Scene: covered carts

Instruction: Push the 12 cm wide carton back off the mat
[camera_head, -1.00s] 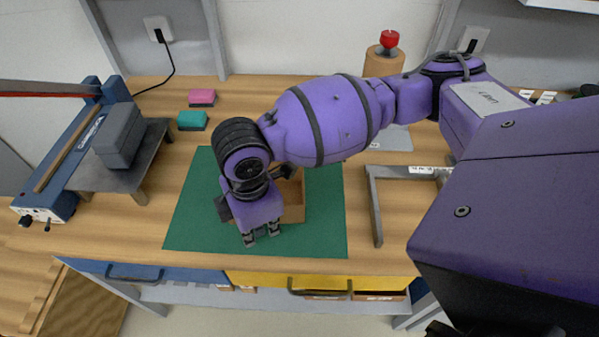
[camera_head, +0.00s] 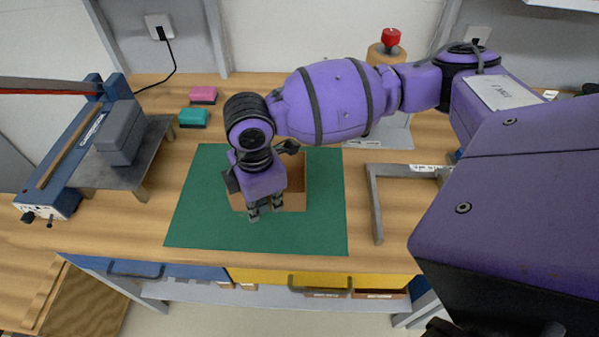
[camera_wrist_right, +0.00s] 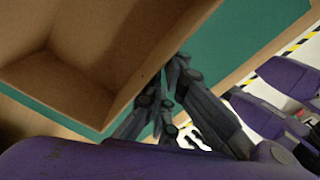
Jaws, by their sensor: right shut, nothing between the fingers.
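The carton (camera_head: 295,178) is an open-topped brown box on the green mat (camera_head: 325,225), towards the mat's back edge. My right arm covers its left part and much of its back. My right gripper (camera_head: 265,212) is shut and empty, pointing down at the carton's front side. Whether the fingers touch its front wall is hard to tell. In the right wrist view, the carton (camera_wrist_right: 85,70) fills the upper left, with the dark fingers (camera_wrist_right: 172,85) close beside its wall. My left gripper is not in view.
A grey metal frame (camera_head: 374,205) lies right of the mat. Pink (camera_head: 203,95) and teal (camera_head: 194,117) blocks sit behind it to the left. A blue device (camera_head: 75,160) and a small stand with a grey block (camera_head: 120,133) are further left. The mat's front is clear.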

